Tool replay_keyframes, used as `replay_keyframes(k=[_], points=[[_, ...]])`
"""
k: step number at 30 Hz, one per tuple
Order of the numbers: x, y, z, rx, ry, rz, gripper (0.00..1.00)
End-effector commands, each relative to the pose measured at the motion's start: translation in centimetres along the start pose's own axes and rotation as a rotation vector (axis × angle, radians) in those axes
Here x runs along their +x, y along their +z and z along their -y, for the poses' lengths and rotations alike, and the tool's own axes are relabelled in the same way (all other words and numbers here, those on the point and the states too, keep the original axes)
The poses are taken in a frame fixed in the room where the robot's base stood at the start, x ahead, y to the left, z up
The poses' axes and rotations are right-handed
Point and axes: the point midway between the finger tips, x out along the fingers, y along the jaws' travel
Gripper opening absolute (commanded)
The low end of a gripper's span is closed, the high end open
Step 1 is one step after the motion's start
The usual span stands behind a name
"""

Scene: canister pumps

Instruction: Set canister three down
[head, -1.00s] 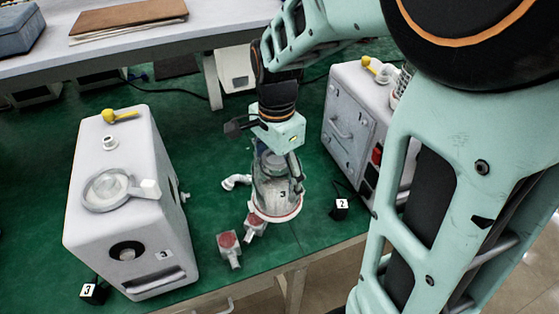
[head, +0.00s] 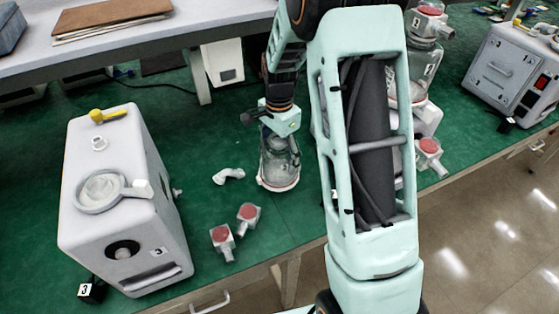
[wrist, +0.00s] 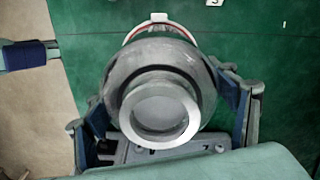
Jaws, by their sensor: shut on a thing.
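Canister three (head: 279,165), a clear jar with a pale rim at its base, is upright over the green mat in the head view. My gripper (head: 280,138) is shut on its upper part from above. In the wrist view the canister (wrist: 160,112) shows its round open neck facing the camera, with a finger of my gripper (wrist: 165,100) on each side. Its red-edged base lies beyond, over the green mat. I cannot tell whether the base touches the mat. The number on the canister is not readable now.
Two red-topped fittings (head: 222,240) and a white elbow (head: 229,175) lie near the canister. Another jar (head: 424,70) and pump (head: 512,75) stand right. My arm hides the mat between.

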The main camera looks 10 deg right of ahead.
Motion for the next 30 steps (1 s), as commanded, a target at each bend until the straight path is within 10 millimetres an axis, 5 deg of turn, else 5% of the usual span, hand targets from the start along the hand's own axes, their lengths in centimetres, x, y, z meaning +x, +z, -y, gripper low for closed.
replay_keyframes(k=[9, 21, 22, 26, 30], points=[[3.4, -0.4, 0.3, 0.0, 0.003, 0.002, 0.35], [4.2, -0.4, 0.3, 0.0, 0.0, 0.0, 0.35], [4.1, -0.4, 0.3, 0.0, 0.0, 0.0, 0.8], [4.0, -0.4, 0.3, 0.0, 0.0, 0.0, 0.95], [4.0, -0.4, 0.3, 0.0, 0.0, 0.0, 0.96]])
